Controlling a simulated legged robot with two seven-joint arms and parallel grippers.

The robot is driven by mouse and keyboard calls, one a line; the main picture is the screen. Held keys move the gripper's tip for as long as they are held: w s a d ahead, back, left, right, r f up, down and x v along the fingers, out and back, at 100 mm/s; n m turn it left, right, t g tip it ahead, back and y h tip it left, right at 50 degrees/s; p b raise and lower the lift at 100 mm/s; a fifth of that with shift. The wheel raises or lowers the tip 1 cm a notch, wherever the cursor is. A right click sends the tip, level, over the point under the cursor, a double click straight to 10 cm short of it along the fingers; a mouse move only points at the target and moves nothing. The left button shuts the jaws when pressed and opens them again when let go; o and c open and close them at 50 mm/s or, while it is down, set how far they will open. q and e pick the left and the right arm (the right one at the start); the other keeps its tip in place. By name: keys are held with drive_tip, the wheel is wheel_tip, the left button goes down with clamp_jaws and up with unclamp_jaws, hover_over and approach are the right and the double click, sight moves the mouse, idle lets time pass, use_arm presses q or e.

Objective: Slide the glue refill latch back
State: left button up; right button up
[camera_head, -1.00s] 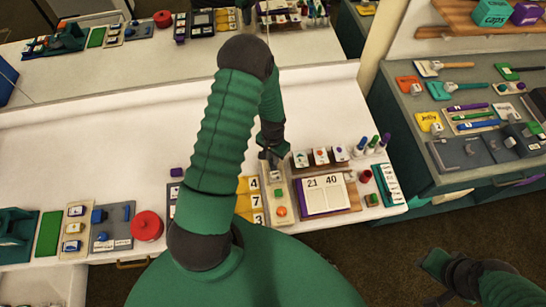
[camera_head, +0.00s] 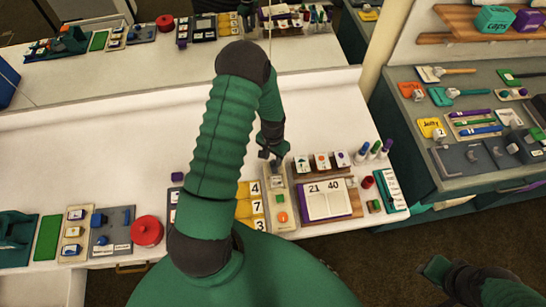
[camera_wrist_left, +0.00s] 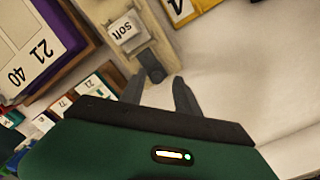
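A narrow beige board (camera_head: 270,205) stands on the white counter below my left gripper. It carries a grey fitting at its far end and green and orange pieces nearer me. No label reading glue refill is legible, so I cannot confirm this is the latch. My left gripper (camera_wrist_left: 162,84) is open, its fingertips close to the dark piece; contact is unclear. My right gripper (camera_head: 434,268) is at lower right, away from the counter; its fingers are unclear.
A calendar-like stand showing 21 and 40 (camera_head: 328,204) is right of the board. Yellow number cards (camera_head: 250,207) are close on its left. A red round knob (camera_head: 147,231) stands farther left. The counter's back left is clear. A grey-topped side cabinet (camera_head: 455,180) stands right.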

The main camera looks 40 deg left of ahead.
use_arm(q)
wheel_tip(320, 180, up, 17)
drive_tip(key=b, duration=0.1)
drive_tip(key=shift+f+b, duration=0.15)
drive_tip(key=shift+b, duration=0.15)
